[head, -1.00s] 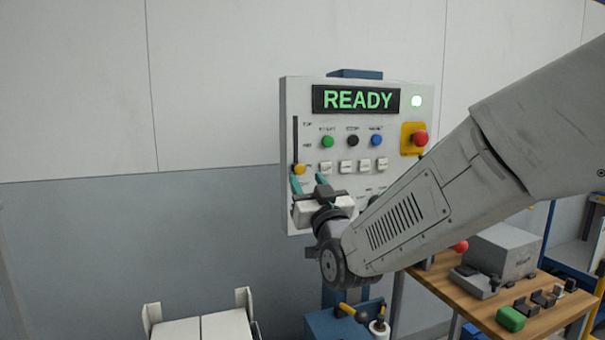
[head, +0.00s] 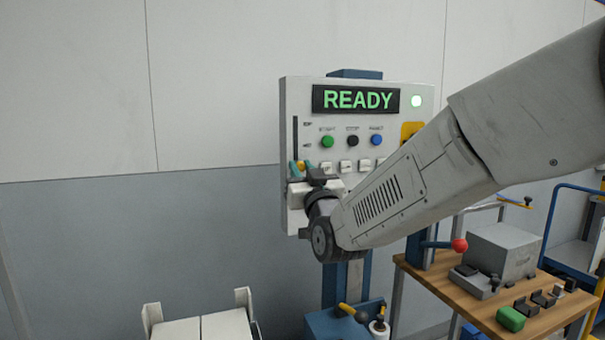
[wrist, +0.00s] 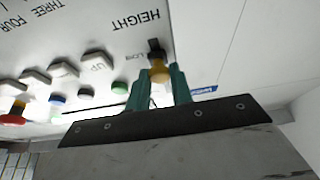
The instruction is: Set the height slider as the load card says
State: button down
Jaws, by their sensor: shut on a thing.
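The height slider is a dark vertical slot (head: 295,131) at the left side of the white control panel (head: 300,90). Its yellow knob (wrist: 159,72) is near the bottom end, beside the LOW label in the wrist view. My gripper (head: 301,168) is at the knob, and its teal fingers are shut on it, one on each side; the gripper also shows in the wrist view (wrist: 160,85). HEIGHT lettering (wrist: 136,20) is printed near the slot's low end. I cannot make out a load card in either view.
Green (head: 327,141), black (head: 352,140) and blue (head: 376,139) buttons sit right of the slider, above white buttons. A wooden bench (head: 440,285) stands at lower right.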

aim_at(295, 139)
notch_tip(295, 139, up, 4)
jog(key=shift+r, duration=0.2)
jog(key=c, duration=1.2)
grip_release()
jog(key=shift+c, duration=0.2)
jog(key=v, duration=0.8)
jog(key=shift+w, duration=0.1)
